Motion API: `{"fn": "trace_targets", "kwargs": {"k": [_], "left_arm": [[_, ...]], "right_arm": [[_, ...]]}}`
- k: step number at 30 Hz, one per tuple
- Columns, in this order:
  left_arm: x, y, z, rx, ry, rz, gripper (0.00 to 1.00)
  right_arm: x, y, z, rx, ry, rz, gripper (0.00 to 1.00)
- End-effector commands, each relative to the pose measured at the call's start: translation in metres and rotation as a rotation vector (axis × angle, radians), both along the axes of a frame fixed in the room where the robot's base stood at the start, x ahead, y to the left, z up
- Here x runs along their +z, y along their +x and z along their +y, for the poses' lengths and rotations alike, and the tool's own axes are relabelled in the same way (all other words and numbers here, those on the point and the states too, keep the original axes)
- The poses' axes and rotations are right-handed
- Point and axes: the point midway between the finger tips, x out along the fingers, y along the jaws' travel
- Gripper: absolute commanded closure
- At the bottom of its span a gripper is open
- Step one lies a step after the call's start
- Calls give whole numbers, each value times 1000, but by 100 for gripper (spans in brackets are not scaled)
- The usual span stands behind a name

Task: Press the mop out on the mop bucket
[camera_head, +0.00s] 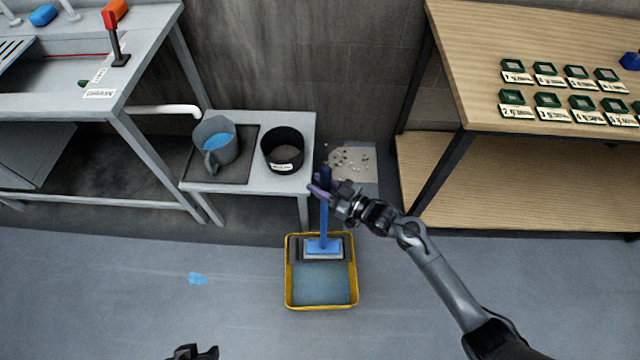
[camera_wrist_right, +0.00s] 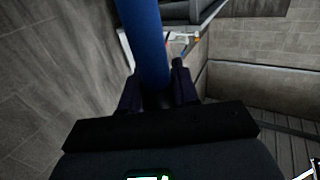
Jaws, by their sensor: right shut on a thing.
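The blue mop stands upright, its handle (camera_head: 324,222) rising from a flat blue head (camera_head: 323,246) with a pale pad below. The head is over the dark grey part at the back of the yellow mop bucket (camera_head: 287,290); I cannot tell whether it touches. Bluish-grey water shows in the bucket's front part. My right gripper (camera_head: 322,188) is shut on the upper handle. In the right wrist view the blue handle (camera_wrist_right: 147,45) runs between the fingers (camera_wrist_right: 158,98). My left gripper (camera_head: 192,352) is partly visible at the bottom edge, away from the mop.
A blue puddle (camera_head: 197,279) lies on the floor left of the bucket. A low grey table (camera_head: 250,182) holds a jug of blue liquid (camera_head: 214,140) and a black pot (camera_head: 283,150). A wooden shelf unit (camera_head: 500,185) stands right. The floor around the bucket is mostly clear.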

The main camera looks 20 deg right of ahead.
Motion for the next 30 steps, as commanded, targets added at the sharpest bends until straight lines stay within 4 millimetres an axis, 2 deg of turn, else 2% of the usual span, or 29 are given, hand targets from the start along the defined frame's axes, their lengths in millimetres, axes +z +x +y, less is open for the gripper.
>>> {"fn": "trace_targets", "kwargs": {"k": [30], "left_arm": [[-3, 0, 0, 2, -2, -1, 57]], "right_arm": [[-3, 1, 0, 0, 1, -3, 100]]}}
